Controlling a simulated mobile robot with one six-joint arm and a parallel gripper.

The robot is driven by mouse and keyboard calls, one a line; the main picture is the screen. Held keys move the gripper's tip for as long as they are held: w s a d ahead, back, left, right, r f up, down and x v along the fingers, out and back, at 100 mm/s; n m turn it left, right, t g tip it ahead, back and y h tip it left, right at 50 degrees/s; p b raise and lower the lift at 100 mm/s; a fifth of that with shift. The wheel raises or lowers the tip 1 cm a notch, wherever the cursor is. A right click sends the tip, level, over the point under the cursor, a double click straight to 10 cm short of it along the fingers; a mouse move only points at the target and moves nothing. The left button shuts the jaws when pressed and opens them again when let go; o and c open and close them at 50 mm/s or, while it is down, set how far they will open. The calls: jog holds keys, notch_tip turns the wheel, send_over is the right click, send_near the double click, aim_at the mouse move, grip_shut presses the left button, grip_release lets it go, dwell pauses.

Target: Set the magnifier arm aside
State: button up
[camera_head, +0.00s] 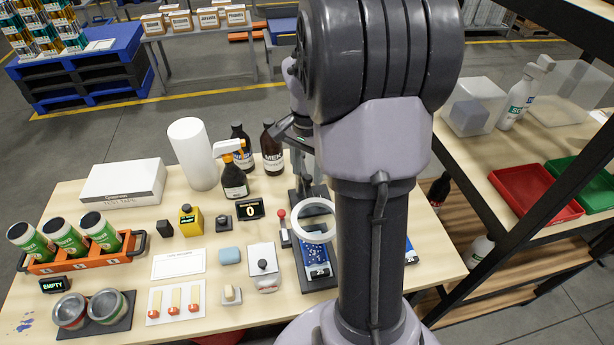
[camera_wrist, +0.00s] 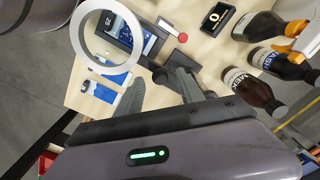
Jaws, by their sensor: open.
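The magnifier is a white ring (camera_head: 313,238) standing over a blue printed board (camera_head: 315,265) at the right part of the table, partly hidden behind my arm. A dark arm runs from the ring toward the space between my fingers. My gripper (camera_wrist: 160,80) is open, its two grey fingers apart on either side of a dark knob-like part of the magnifier's arm. I cannot tell whether either finger touches it.
Dark bottles (camera_head: 272,150) and a spray bottle (camera_head: 234,180) stand behind the magnifier. A red-knobbed lever (camera_head: 282,222) and a black "0" display (camera_head: 250,209) are to its left. Shelving with a red tray (camera_head: 530,195) stands at right. The table's front left holds cans and small tools.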

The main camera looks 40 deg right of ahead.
jog(key=shift+f, duration=0.55)
jog(key=shift+c, duration=0.5)
grip_shut()
dwell(0.5)
